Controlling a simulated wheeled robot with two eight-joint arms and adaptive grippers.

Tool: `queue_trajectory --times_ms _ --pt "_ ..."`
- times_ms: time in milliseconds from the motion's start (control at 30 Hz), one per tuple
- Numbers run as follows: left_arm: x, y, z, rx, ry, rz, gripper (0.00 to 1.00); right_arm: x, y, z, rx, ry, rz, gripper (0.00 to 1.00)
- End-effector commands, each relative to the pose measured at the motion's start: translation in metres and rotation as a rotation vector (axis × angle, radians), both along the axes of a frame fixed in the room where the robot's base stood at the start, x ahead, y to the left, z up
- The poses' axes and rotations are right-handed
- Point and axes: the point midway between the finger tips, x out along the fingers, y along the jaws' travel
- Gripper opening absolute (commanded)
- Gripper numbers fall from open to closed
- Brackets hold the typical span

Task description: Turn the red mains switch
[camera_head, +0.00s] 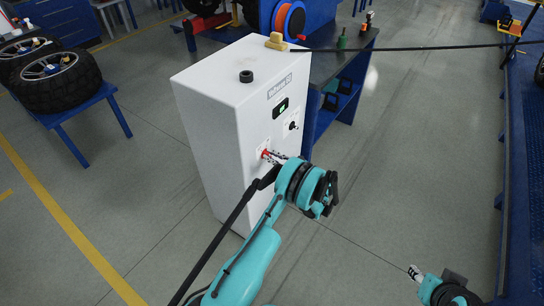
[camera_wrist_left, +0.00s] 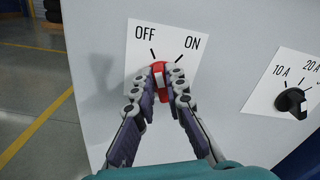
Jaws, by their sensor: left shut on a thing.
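The red mains switch (camera_wrist_left: 158,70) is on a white plate (camera_wrist_left: 143,43) marked OFF and ON, on the front of the white cabinet (camera_head: 210,130). My left gripper (camera_wrist_left: 160,88) is shut on the switch, one finger on each side. The switch's white mark shows between the fingertips, but its exact setting is hard to tell. In the head view the left gripper (camera_head: 273,157) reaches the red switch (camera_head: 265,154) from the right. My right gripper (camera_head: 415,272) is at the lower right, away from the cabinet; its fingers are too small to judge.
A black knob (camera_wrist_left: 291,102) with amp marks is right of the switch. A green-lit display (camera_head: 281,108) sits higher on the cabinet. A dark workbench (camera_head: 330,68) stands behind, and wheels (camera_head: 62,85) rest on a blue stand at left. The floor in front is clear.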

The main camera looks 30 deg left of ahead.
Motion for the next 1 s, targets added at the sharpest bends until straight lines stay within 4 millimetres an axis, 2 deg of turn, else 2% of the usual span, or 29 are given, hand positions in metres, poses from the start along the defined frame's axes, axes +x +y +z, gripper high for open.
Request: queue_trajectory --times_ms 300,833,867,900,933,1000 --pt "-0.0012 -0.0003 -0.0011 -0.010 -0.117 0.000 0.00 0.0000 0.0000 -0.0001 0.000 0.000 0.000 0.40" --pt "-0.0015 -0.0004 -0.0015 -0.013 -0.139 0.000 0.00 0.0001 0.0000 -0.0001 0.000 0.000 0.000 0.40" --pt "-0.0015 -0.0004 -0.0015 -0.013 -0.139 0.000 0.17 0.0001 0.0000 -0.0001 0.000 0.000 0.000 0.40" --pt "-0.0015 -0.0004 -0.0014 -0.012 -0.139 0.001 0.28 0.0001 0.0000 -0.0001 0.000 0.000 0.000 0.40" --pt "-0.0015 -0.0004 -0.0014 -0.012 -0.139 0.001 0.33 0.0001 0.0000 -0.0001 0.000 0.000 0.000 0.40" --pt "-0.0015 -0.0003 -0.0013 -0.012 -0.139 0.000 0.33 0.0000 0.0000 0.0000 0.000 0.000 0.000 0.40"
